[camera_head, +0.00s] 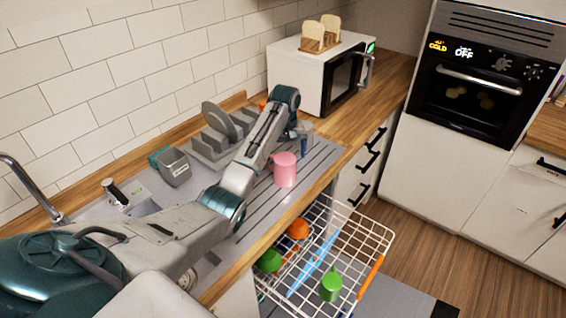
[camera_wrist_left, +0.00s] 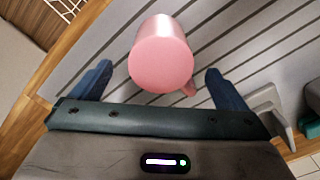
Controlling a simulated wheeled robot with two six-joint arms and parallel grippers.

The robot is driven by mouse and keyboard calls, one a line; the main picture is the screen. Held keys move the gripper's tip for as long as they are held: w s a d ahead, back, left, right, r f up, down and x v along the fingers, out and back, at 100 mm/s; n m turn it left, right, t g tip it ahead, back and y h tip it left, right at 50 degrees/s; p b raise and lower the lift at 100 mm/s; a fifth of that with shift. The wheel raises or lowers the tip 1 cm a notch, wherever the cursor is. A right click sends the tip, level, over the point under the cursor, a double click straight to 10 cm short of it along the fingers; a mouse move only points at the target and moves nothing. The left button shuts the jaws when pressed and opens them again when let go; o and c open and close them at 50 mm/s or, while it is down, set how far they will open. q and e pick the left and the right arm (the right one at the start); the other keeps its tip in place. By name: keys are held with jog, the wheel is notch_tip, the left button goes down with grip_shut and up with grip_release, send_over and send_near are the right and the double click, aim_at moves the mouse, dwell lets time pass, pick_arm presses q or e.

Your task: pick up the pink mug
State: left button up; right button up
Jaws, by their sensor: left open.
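The pink mug (camera_head: 285,172) stands on the grooved grey drainboard near the counter's front edge. Its upper face looks flat and closed, so it appears upside down. In the left wrist view the mug (camera_wrist_left: 161,58) lies between the two blue fingers, with gaps on both sides, and its handle points toward the right finger. My left gripper (camera_head: 304,138) is open and empty, just behind the mug in the head view; in the left wrist view it (camera_wrist_left: 162,88) spans wider than the mug. Much of the gripper is hidden by its arm. My right gripper is not seen.
A dish rack with a grey plate (camera_head: 217,119) stands behind my arm. A white microwave (camera_head: 300,75) with a toast rack on top is at the back. Below the counter, an open wire dishwasher basket (camera_head: 375,236) holds green and orange dishes. The drainboard around the mug is clear.

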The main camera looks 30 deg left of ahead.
pick_arm(q)
jog(key=shift+a+f, duration=0.1)
jog(key=shift+f, duration=0.65)
notch_tip(320, 180, down, 4)
jog(key=p, duration=0.3)
jog(key=shift+w+a+f, duration=0.1)
jog(key=shift+f, duration=0.7)
jog(key=shift+c, duration=1.4)
jog(key=c, duration=0.7)
jog(key=shift+r, duration=0.1)
jog(key=c, duration=0.4)
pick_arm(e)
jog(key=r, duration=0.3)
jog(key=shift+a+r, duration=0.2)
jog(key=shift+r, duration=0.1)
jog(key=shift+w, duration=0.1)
